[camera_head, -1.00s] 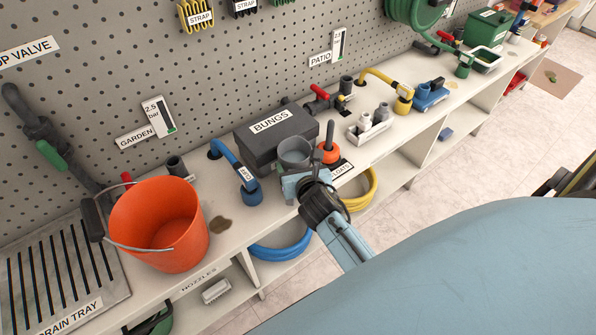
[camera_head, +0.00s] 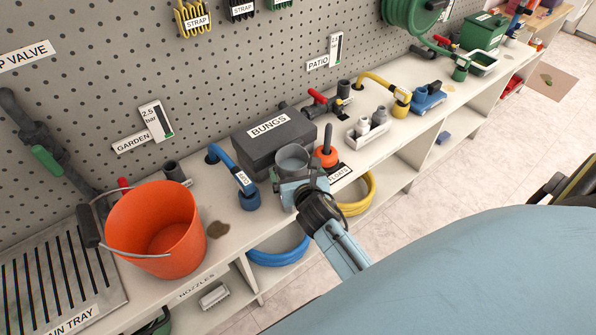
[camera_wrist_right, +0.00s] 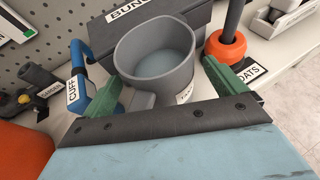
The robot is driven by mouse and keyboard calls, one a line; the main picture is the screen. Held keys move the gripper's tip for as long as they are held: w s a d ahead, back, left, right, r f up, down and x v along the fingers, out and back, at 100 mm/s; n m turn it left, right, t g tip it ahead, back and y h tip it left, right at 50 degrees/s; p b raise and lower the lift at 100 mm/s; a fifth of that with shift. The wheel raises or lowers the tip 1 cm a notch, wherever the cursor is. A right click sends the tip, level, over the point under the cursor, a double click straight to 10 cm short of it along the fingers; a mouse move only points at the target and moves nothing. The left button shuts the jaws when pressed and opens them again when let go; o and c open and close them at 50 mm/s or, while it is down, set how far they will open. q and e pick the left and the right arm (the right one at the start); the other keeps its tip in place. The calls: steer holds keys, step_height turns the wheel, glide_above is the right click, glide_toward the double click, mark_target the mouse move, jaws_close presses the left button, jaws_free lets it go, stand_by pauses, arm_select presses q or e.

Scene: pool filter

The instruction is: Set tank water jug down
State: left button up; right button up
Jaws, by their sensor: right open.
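The tank water jug (camera_head: 293,157) is a grey cup-like vessel standing upright at the bench's front edge, before the BUNGS box. In the right wrist view the jug (camera_wrist_right: 158,60) shows pale bluish water inside and a partly seen label on its side. My right gripper (camera_head: 297,188) is at the jug, on its front side. Its green-padded fingers (camera_wrist_right: 168,92) are spread, one on each side of the jug's handle and near wall. The jug's base is partly hidden by the gripper. My left gripper is not in view.
The BUNGS box (camera_head: 268,140) is right behind the jug. An orange float (camera_head: 327,155) stands close on the right, the blue CUFF hose (camera_head: 246,190) on the left. An orange bucket (camera_head: 160,228) and drain tray (camera_head: 60,280) are farther left. A small wet patch marks the bench.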

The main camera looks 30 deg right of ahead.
steer(key=p+v, duration=0.1)
steer(key=v, duration=1.1)
steer(key=shift+r+p, duration=0.15)
steer(key=shift+p, duration=0.25)
steer(key=s+a+f+m+g+y, duration=0.1)
steer(key=s+a+f+m+g, duration=0.2)
steer(key=f, duration=0.5)
steer(key=s+f+m+g+y, duration=0.1)
steer(key=s+f+m, duration=0.35)
steer(key=f, duration=0.35)
steer(key=s+a+f+m+g+y, duration=0.1)
steer(key=s+a+f+m+g, duration=0.15)
steer(key=f+m, duration=0.4)
steer(key=s+d+f+m+g, duration=0.2)
steer(key=s+f+m, duration=0.6)
steer(key=s, duration=0.3)
steer(key=s+d+f+m+g+y, duration=0.1)
steer(key=s+d+f+m+g, duration=0.2)
steer(key=s+f+m, duration=0.4)
steer(key=s+f, duration=0.1)
steer(key=s, duration=0.4)
steer(key=shift+m, duration=0.4)
steer(key=shift+s+d+f+g, duration=0.1)
steer(key=shift+s+f+g, duration=0.05)
steer(key=shift+g, duration=0.1)
steer(key=shift+f+b, duration=0.55)
steer(key=shift+b, duration=0.1)
